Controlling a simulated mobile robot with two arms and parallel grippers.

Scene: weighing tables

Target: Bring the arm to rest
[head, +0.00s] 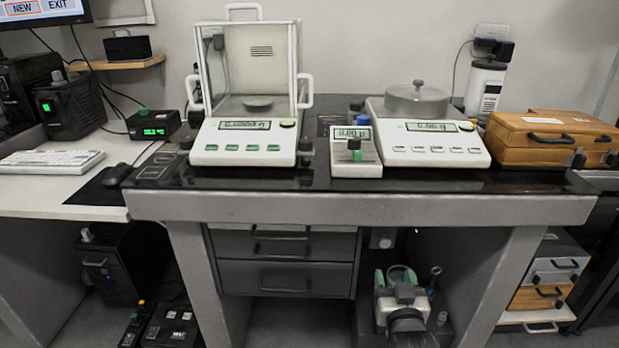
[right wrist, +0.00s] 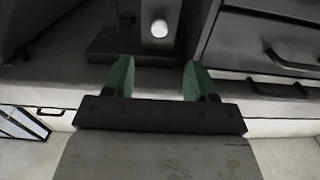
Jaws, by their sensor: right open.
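My right gripper (head: 402,275) shows low in the head view, below the front edge of the weighing table (head: 360,208) and right of the drawers. In the right wrist view its two green fingers (right wrist: 157,72) stand apart with nothing between them. A dark block and a pale round end lie beyond the fingertips there. Drawers with dark handles are at the upper right of that view. My left gripper is not in the head view.
The table carries an enclosed balance (head: 240,148), a small display unit (head: 356,150), an open-pan balance (head: 432,145) and a wooden case (head: 545,138). A drawer unit (head: 282,262) hangs below. A keyboard (head: 50,162) lies on the left desk. Cases stand low at right.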

